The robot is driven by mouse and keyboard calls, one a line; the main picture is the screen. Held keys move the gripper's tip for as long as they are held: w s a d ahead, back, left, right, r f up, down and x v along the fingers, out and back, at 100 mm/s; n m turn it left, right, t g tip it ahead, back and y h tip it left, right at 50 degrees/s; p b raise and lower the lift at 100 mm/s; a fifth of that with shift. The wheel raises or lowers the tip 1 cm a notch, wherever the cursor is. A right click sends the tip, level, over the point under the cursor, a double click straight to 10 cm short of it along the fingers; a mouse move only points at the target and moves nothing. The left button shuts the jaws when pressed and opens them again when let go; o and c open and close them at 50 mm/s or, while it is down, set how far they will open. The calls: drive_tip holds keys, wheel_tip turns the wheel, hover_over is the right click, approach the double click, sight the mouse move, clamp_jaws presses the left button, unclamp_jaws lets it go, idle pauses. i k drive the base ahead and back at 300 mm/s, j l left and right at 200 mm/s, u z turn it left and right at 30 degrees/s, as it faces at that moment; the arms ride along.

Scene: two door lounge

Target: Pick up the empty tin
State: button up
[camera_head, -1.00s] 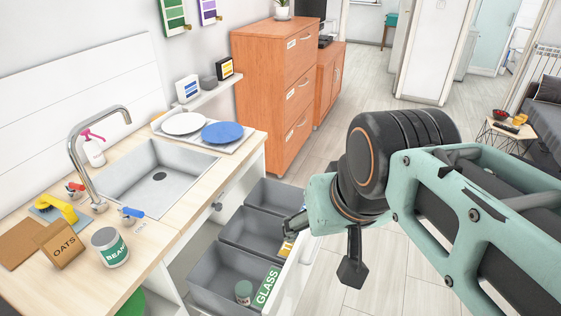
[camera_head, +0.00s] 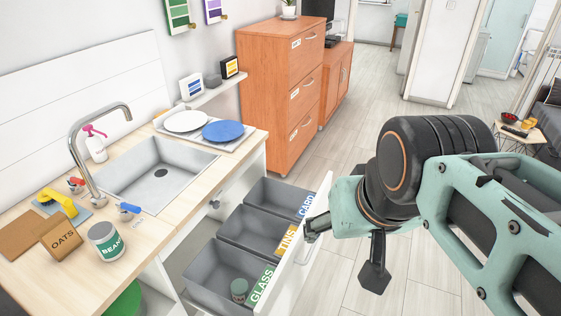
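The tin labelled BEANS (camera_head: 106,242) stands upright on the wooden counter, left of the open drawer; its contents cannot be seen. My gripper (camera_head: 316,228) is at the front panel of the open drawer, well to the right of the tin. Its fingers show small and dark, and I cannot tell whether they are open, shut or touching the panel. The drawer holds three grey bins labelled CARD (camera_head: 279,196), TINS (camera_head: 246,229) and GLASS (camera_head: 207,277). A small jar (camera_head: 239,289) is in the GLASS bin. The TINS bin looks empty.
An orange-brown cabinet (camera_head: 280,95) stands behind the drawer. Floor (camera_head: 345,155) beyond the drawer is clear.

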sight(105, 240)
drive_tip(key=u, duration=0.4)
drive_tip(key=k+u, duration=0.1)
drive_tip(key=u, duration=0.25)
drive_tip(key=j+u, duration=0.1)
drive_tip(key=u, duration=0.3)
drive_tip(key=k+u, duration=0.1)
drive_tip(key=u, duration=0.25)
